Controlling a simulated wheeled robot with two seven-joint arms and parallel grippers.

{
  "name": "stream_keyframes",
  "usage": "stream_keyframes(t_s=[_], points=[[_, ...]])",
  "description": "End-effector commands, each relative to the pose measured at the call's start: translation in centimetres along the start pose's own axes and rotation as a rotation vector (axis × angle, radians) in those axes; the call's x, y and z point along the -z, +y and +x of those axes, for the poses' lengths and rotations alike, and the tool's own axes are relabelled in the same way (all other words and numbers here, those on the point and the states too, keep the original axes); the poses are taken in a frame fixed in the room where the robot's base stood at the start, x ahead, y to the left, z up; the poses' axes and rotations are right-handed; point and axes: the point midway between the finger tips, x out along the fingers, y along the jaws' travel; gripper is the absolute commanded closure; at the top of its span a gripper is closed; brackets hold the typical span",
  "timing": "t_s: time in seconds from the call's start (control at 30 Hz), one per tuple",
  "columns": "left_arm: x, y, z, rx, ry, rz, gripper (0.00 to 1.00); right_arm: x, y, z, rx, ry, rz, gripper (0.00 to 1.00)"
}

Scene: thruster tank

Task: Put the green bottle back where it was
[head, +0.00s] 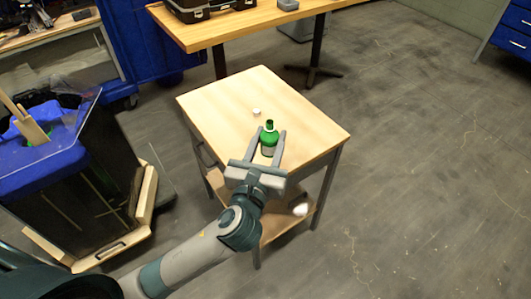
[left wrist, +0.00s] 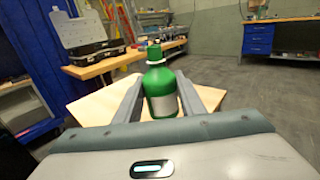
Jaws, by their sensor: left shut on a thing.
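The green bottle (head: 269,139) is upright, with a white label on its front, over the small wooden table (head: 215,97). My left gripper (head: 268,140) is shut on the bottle, one finger on each side of it. The bottle also shows between the fingers in the left wrist view (left wrist: 160,85). I cannot tell whether its base touches the tabletop. A small white cap-like object (head: 256,112) lies on the table behind the bottle. My right gripper is not in view.
A larger wooden table (head: 235,27) with a black case (head: 205,8) stands behind. A dark tank with wooden edging (head: 95,205) and a blue top is at the left. The small table's lower shelf (head: 275,226) holds a white item. Floor at the right is clear.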

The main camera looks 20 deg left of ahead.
Motion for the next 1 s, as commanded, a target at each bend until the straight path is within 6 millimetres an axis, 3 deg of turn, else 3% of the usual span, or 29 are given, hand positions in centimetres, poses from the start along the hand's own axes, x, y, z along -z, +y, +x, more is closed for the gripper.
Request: stream_keyframes(t_s=[0.53,0.8,1.0], points=[[0.7,0.3,1.0,-0.002,0.000,0.007,0.88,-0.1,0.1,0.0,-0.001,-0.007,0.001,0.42],[3.3,1.9,5.1,-0.004,0.001,0.008,0.88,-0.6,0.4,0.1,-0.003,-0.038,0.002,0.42],[5.5,3.1,8.6,-0.004,0.000,0.007,0.88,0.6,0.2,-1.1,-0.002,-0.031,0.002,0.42]])
